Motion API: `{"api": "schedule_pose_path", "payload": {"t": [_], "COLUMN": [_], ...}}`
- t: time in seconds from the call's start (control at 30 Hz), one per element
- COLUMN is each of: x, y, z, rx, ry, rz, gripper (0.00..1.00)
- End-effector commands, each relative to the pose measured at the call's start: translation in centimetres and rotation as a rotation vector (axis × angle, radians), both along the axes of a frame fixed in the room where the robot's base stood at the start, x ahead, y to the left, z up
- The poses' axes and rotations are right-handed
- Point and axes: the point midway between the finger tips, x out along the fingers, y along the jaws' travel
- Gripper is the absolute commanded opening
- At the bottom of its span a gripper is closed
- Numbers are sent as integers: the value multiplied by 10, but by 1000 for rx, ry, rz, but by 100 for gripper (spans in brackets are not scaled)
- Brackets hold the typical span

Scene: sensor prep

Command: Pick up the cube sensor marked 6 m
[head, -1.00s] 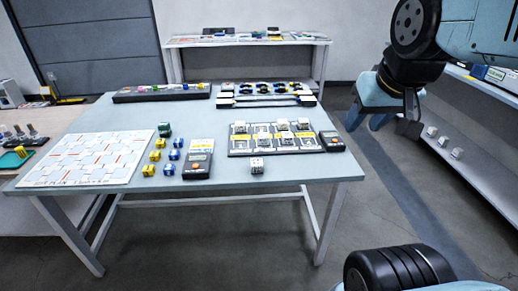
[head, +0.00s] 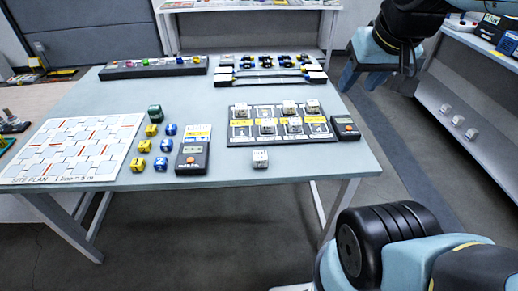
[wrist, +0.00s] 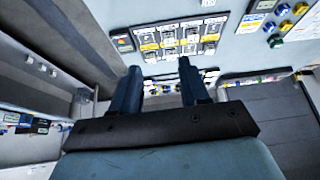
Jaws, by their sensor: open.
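Several small white cube sensors sit in a dark tray (head: 280,139) with yellow labels on the table. One more white cube (head: 260,158) stands alone in front of the tray, near the table's front edge. Cube markings are too small to read, so I cannot tell which is the 6 m one. My gripper (head: 378,76) is open and empty, raised to the right of the table. In the wrist view, my gripper (wrist: 160,67) has its two fingers apart, with the tray (wrist: 180,52) beyond them.
Handheld meters (head: 192,161) and (head: 344,129) flank the tray. Yellow and blue cubes (head: 161,164) and a site plan board (head: 80,150) lie left. A long dark rack (head: 153,70) stands at the back. A side shelf (head: 465,130) with white cubes is at right.

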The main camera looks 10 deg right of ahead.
Motion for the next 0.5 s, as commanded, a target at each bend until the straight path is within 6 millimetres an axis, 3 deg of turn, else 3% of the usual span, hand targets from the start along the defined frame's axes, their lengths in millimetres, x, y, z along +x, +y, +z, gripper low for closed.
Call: {"api": "schedule_pose_path", "payload": {"t": [0.17,0.33,0.5], "x": [8,31,62], "y": [3,18,36], "z": [-2,-13,-30], "rx": [-26,-115,-227], "ry": [25,107,209], "rz": [32,143,301], "gripper": [63,79,79]}}
